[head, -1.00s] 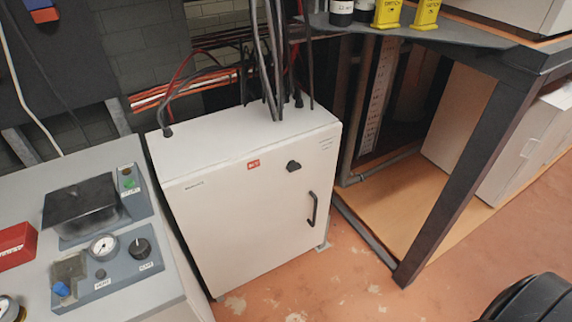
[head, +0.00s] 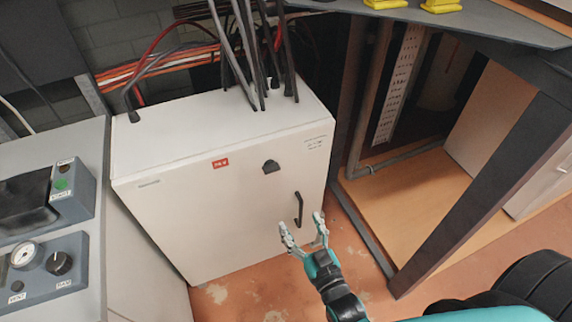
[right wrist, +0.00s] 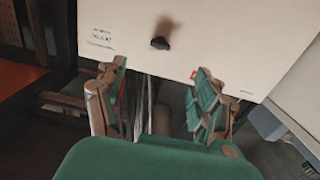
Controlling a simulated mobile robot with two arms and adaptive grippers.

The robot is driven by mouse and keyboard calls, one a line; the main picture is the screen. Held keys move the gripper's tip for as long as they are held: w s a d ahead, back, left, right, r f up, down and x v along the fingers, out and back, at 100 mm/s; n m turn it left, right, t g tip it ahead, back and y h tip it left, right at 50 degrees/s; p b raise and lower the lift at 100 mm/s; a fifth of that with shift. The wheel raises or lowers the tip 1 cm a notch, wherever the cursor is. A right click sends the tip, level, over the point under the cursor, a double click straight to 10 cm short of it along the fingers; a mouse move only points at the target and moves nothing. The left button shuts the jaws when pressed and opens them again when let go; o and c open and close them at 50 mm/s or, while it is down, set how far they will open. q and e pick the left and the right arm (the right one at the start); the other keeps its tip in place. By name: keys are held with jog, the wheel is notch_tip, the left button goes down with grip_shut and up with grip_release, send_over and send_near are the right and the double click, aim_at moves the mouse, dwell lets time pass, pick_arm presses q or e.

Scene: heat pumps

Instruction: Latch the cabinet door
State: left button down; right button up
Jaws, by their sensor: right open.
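The white cabinet (head: 230,200) stands on the floor in the middle of the head view, its door flush with the front as far as I can tell. My right gripper (head: 304,225) is open and empty in front of the door, just below the handle in the picture. In the right wrist view the open fingers (right wrist: 158,90) point at the cabinet door (right wrist: 220,35), with the dark knob (right wrist: 160,43) beyond them. My left gripper is not in view.
A grey control console (head: 45,250) stands at left, close to the cabinet. A dark table leg (head: 480,195) slants at right beside a wooden platform (head: 405,205). Cables (head: 250,50) rise from the cabinet top. Orange floor (head: 245,300) is clear in front.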

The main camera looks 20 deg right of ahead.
send_near(273, 172)
jog(key=w, duration=0.7)
jog(key=shift+w+a, duration=0.1)
jog(key=shift+w, duration=0.85)
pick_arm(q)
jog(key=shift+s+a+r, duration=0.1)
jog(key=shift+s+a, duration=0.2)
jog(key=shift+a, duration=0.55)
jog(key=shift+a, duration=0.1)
pick_arm(e)
jog(key=shift+c, duration=0.4)
jog(key=c, duration=1.1)
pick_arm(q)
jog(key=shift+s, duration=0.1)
